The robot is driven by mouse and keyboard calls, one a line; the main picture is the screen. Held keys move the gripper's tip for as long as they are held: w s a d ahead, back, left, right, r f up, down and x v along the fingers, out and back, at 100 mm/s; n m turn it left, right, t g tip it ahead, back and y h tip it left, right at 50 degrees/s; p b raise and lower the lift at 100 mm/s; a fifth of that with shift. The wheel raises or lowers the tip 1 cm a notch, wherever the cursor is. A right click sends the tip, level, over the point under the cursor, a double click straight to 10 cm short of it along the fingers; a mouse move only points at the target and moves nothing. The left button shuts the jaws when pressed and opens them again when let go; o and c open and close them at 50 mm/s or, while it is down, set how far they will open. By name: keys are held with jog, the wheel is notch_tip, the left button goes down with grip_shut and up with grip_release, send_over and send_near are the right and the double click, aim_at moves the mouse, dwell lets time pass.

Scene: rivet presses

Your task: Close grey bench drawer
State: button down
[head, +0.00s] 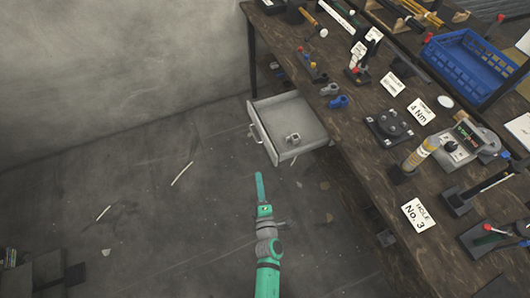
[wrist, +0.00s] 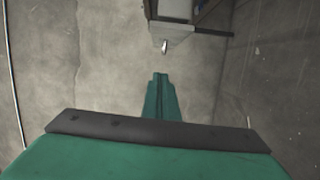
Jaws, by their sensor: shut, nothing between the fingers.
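The grey bench drawer (head: 297,112) stands pulled out from under the wooden workbench in the head view, with a small grey metal part (head: 293,138) lying inside it. Its handle (head: 255,133) is on the front panel, at the left. The drawer's grey front (wrist: 174,37) and handle (wrist: 165,47) also show at the top of the wrist view. My green gripper (head: 259,175) is shut and empty, in front of the drawer and apart from it. Its closed fingers show in the wrist view (wrist: 160,77), pointing toward the drawer.
The workbench (head: 370,160) carries tools, labels, a blue crate (head: 470,64) and a grey and a blue fitting (head: 339,102) near its edge above the drawer. The concrete floor left of the drawer is mostly clear, with a few scraps. A bench leg stands behind the drawer.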

jog(key=w+d, duration=0.3)
jog(key=w, duration=0.9)
jog(key=shift+w+d+n, duration=0.15)
jog(key=shift+w+n, duration=0.1)
jog(key=shift+n, duration=0.05)
